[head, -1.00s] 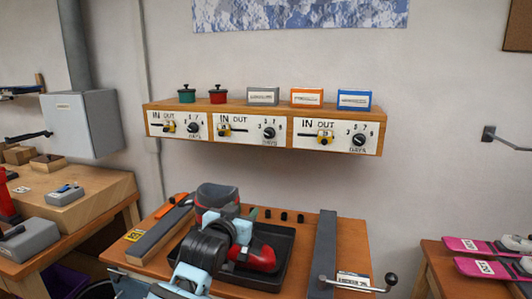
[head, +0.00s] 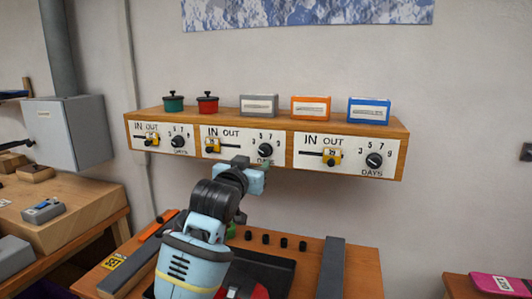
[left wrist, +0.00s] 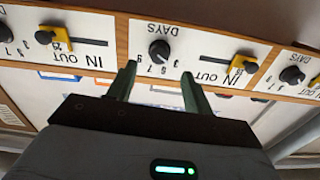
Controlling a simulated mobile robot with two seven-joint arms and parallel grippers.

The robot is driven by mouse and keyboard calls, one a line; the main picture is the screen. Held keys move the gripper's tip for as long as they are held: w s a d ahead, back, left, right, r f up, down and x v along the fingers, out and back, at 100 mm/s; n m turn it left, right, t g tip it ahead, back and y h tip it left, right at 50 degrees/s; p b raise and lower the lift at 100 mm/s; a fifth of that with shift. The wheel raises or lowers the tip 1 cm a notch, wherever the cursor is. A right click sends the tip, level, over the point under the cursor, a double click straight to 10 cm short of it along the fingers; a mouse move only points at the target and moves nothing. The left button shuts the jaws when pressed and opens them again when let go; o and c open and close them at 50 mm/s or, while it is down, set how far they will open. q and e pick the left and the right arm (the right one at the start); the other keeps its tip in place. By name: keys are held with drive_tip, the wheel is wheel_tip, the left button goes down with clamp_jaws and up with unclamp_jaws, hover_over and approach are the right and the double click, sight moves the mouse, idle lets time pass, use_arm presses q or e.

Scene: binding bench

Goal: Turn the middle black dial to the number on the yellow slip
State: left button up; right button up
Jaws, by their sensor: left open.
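The middle black dial (head: 264,150) is on the middle white panel of the wooden shelf unit; in the left wrist view the dial (left wrist: 159,50) appears upside down, with numbers beside it. Its exact setting is too small to tell. A yellow slip (head: 117,262) lies on the bench at the left; its writing is too small to read surely. My left gripper (head: 256,172) is just below and in front of the dial. In the left wrist view its two green fingers (left wrist: 157,80) are apart, empty, on either side of the dial's line and short of it. My right gripper is not in view.
Yellow sliders (head: 212,146) sit beside each dial, and another black dial (head: 374,160) is at the right. Pots and boxes (head: 310,108) stand on the shelf top. Below, the bench holds a dark tray (head: 265,265) and small black pegs (head: 267,239).

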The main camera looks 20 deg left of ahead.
sight(263, 153)
use_arm(q)
drive_tip(key=w, duration=0.3)
drive_tip(key=shift+w+r, duration=0.15)
drive_tip(key=shift+w, duration=0.25)
drive_tip(key=shift+w+d, duration=0.1)
drive_tip(key=shift+w, duration=1.4)
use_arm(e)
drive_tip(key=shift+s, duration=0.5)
use_arm(q)
drive_tip(key=c, duration=1)
